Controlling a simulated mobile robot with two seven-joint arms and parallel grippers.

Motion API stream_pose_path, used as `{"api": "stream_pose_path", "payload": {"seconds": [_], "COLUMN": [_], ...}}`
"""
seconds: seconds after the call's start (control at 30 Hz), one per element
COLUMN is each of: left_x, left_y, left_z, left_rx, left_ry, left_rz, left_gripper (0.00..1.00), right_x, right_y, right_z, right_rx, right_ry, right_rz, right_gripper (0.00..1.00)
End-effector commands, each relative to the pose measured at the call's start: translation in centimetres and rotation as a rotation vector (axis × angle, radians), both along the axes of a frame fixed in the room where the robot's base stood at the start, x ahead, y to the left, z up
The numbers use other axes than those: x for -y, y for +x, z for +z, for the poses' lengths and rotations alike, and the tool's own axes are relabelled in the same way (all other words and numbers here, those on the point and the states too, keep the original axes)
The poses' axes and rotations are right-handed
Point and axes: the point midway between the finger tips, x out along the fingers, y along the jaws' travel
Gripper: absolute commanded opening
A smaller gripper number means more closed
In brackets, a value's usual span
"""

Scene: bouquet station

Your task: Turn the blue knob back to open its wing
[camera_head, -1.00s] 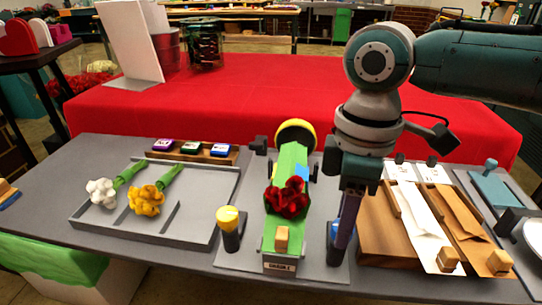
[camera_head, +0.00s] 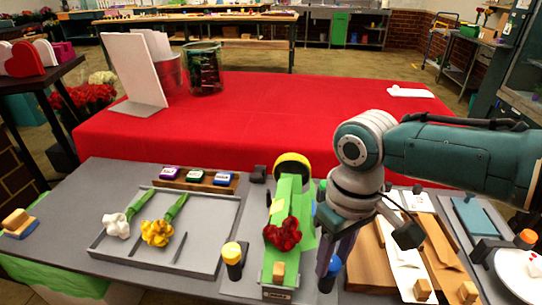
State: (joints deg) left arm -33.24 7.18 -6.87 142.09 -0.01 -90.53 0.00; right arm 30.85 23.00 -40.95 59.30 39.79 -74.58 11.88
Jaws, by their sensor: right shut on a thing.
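The blue knob (camera_head: 331,271) stands on the grey board right of the green wrapping stand and is partly hidden by my right gripper. My right gripper (camera_head: 325,262) comes down from above and is shut on the blue knob. The stand has green wings (camera_head: 281,248) with a dark red flower (camera_head: 284,235) lying on them. A lighter green flap (camera_head: 307,236) shows right of the flower. A yellow-topped knob (camera_head: 233,257) stands upright left of the stand. My left gripper is not in view.
A grey tray (camera_head: 203,262) with a white flower (camera_head: 117,225) and a yellow flower (camera_head: 157,233) lies left. Ink pads (camera_head: 195,176) stand behind it. Wooden boards with paper (camera_head: 405,265) lie close right of my gripper. A red-covered table (camera_head: 260,120) stands behind.

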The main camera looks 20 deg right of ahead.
Motion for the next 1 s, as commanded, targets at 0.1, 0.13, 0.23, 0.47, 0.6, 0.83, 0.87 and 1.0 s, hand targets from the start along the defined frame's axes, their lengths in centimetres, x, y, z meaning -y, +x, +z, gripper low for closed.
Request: {"api": "stream_pose_path", "payload": {"seconds": [0.1, 0.13, 0.23, 0.47, 0.6, 0.83, 0.87, 1.0], "left_x": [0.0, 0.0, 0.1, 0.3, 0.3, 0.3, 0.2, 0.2], "left_y": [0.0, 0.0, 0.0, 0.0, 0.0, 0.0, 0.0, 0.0], "left_z": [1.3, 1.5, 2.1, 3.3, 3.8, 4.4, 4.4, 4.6], "left_rx": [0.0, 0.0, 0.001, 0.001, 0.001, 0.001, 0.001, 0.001], "left_ry": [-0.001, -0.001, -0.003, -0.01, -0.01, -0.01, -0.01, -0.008], "left_rz": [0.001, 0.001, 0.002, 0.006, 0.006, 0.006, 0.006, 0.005], "left_gripper": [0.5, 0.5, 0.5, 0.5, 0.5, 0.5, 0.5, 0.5], "right_x": [-0.1, -0.2, -0.2, -0.2, -0.1, -0.1, -0.1, -0.1], "right_y": [-0.1, -0.1, -0.1, 0.0, 0.0, 0.0, 0.0, 0.0], "right_z": [0.4, 0.4, 0.3, 0.3, 0.2, 0.1, 0.1, 0.1], "right_rx": [-0.001, -0.002, -0.002, -0.001, 0.0, 0.0, 0.001, 0.0], "right_ry": [0.003, 0.004, 0.003, 0.002, 0.003, 0.002, 0.001, 0.001], "right_rz": [-0.11, -0.14, -0.234, -0.448, -0.566, -0.719, -0.734, -0.791], "right_gripper": [0.0, 0.0, 0.0, 0.0, 0.0, 0.0, 0.0, 0.0]}}
